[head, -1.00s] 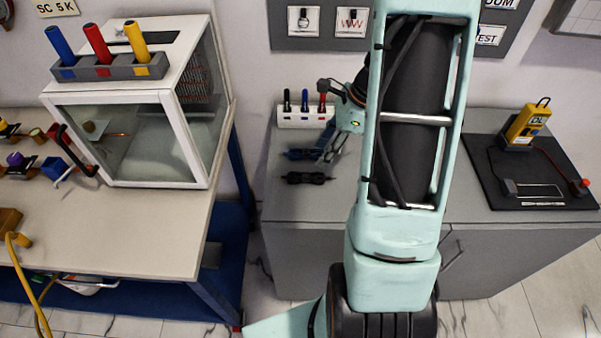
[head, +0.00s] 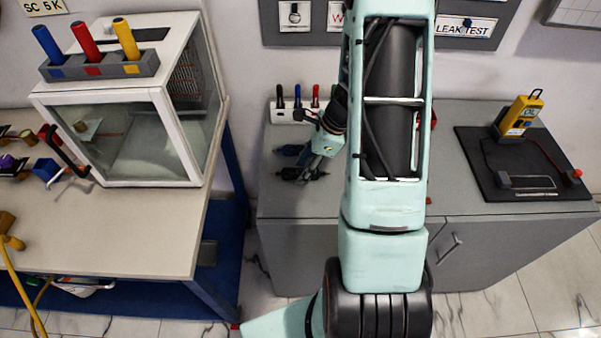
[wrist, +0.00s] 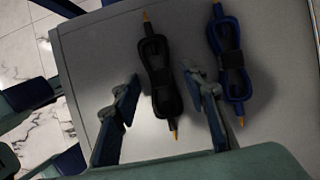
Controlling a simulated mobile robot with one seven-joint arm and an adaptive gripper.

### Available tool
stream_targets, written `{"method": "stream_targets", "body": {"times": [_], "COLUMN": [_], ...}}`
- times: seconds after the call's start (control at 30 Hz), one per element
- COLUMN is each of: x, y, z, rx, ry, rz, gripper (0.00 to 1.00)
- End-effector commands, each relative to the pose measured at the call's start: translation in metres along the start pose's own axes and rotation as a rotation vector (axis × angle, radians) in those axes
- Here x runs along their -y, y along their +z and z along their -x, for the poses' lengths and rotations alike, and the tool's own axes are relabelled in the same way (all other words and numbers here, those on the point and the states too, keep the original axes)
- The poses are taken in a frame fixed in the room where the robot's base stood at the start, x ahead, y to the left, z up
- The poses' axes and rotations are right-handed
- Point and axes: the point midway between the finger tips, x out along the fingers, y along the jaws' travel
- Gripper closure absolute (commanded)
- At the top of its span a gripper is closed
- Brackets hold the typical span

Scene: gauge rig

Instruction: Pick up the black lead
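The black lead (wrist: 158,72), a coiled bundle with a dark wrap and orange-yellow tips, lies on the grey cabinet top. In the head view the black lead (head: 290,174) is partly covered by my gripper (head: 314,172). In the wrist view my gripper (wrist: 160,88) is open, one finger on each side of the lead's lower part, with a gap on both sides. Its height above the cabinet top is hard to judge. A similar blue lead (wrist: 230,60) lies to the right, beyond the right finger; it also shows in the head view (head: 287,150).
A white rack (head: 285,115) with black, blue and red pieces stands behind the leads. My arm hides the middle of the grey cabinet top (head: 455,170). A black mat (head: 475,165) with a yellow meter (head: 521,114) lies at right. A bench with a glass-fronted box (head: 130,140) stands left.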

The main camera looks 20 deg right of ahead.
Motion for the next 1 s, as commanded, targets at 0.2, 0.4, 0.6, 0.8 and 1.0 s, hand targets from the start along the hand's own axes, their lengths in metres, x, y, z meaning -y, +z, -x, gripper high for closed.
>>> {"method": "stream_targets", "body": {"times": [0.2,0.4,0.6,0.8,1.0], "x": [0.000,0.000,0.000,0.001,0.001], "y": [0.000,0.000,0.000,0.003,0.012], "z": [0.001,0.001,0.001,0.006,0.028], "rx": [0.000,0.000,0.000,0.000,0.000], "ry": [0.000,0.000,0.000,-0.001,-0.003], "rz": [0.001,0.001,0.001,0.003,0.005], "gripper": [0.76,0.98,0.98,0.98,0.98]}}
